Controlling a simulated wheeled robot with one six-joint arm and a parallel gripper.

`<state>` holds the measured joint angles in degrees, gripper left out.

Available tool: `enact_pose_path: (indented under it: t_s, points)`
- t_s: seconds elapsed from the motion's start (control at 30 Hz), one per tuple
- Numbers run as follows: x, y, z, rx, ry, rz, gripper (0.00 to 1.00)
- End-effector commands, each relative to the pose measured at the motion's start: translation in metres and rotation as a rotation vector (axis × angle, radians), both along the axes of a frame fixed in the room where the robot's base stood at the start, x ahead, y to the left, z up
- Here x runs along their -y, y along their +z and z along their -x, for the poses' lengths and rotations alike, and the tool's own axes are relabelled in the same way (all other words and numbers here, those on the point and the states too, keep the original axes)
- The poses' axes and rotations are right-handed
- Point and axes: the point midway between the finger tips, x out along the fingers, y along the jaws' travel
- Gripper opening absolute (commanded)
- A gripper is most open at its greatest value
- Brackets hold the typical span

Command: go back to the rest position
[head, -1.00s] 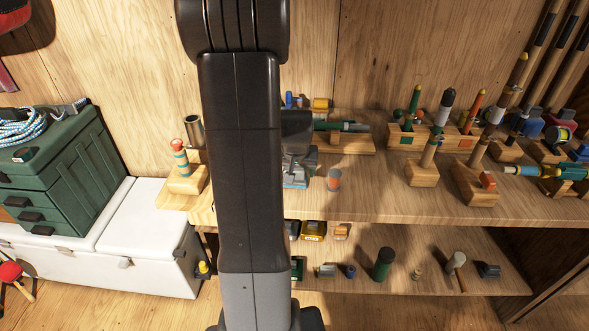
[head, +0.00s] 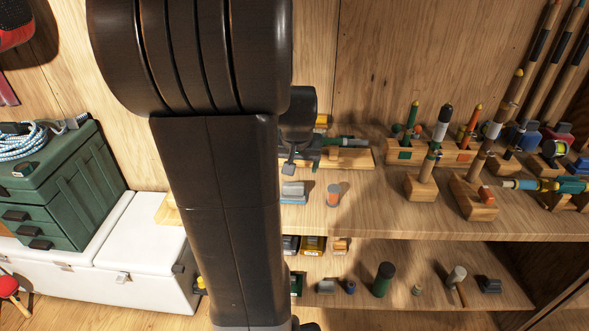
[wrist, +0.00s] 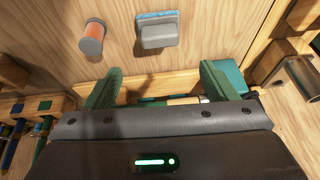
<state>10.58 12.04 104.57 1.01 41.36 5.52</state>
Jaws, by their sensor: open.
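My gripper (head: 289,170) hangs above the upper shelf, partly hidden behind my own arm in the head view. In the wrist view its two green fingers (wrist: 160,86) stand wide apart with nothing held between them. A grey block with a blue base (head: 293,191) sits on the shelf below the gripper. It also shows in the wrist view (wrist: 157,32), beyond the fingers and apart from them. A small orange and grey cylinder (head: 333,195) stands to the right of the block, and shows to its left in the wrist view (wrist: 92,40).
Wooden stands with upright floats (head: 421,188) fill the right of the upper shelf (head: 370,212). A lower shelf (head: 450,262) holds small items, among them a dark green cylinder (head: 383,280). A green drawer box (head: 60,195) sits on a white cooler (head: 150,245) at left.

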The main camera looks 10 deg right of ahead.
Motion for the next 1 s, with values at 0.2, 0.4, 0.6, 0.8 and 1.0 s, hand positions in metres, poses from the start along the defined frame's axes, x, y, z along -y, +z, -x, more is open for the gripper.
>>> enact_pose_path:
  t_s: [0.2, 0.4, 0.6, 0.8, 1.0]
  points:
    - [0.000, 0.003, 0.002, -0.001, 0.000, 0.000, 0.79]
    - [0.000, 0.002, 0.001, -0.001, 0.000, 0.000, 0.79]
    - [0.001, -0.010, -0.003, -0.004, 0.000, -0.001, 0.79]
    - [0.002, -0.039, -0.014, -0.006, 0.000, -0.001, 0.79]
    - [0.004, -0.068, -0.026, -0.006, 0.001, 0.000, 0.79]
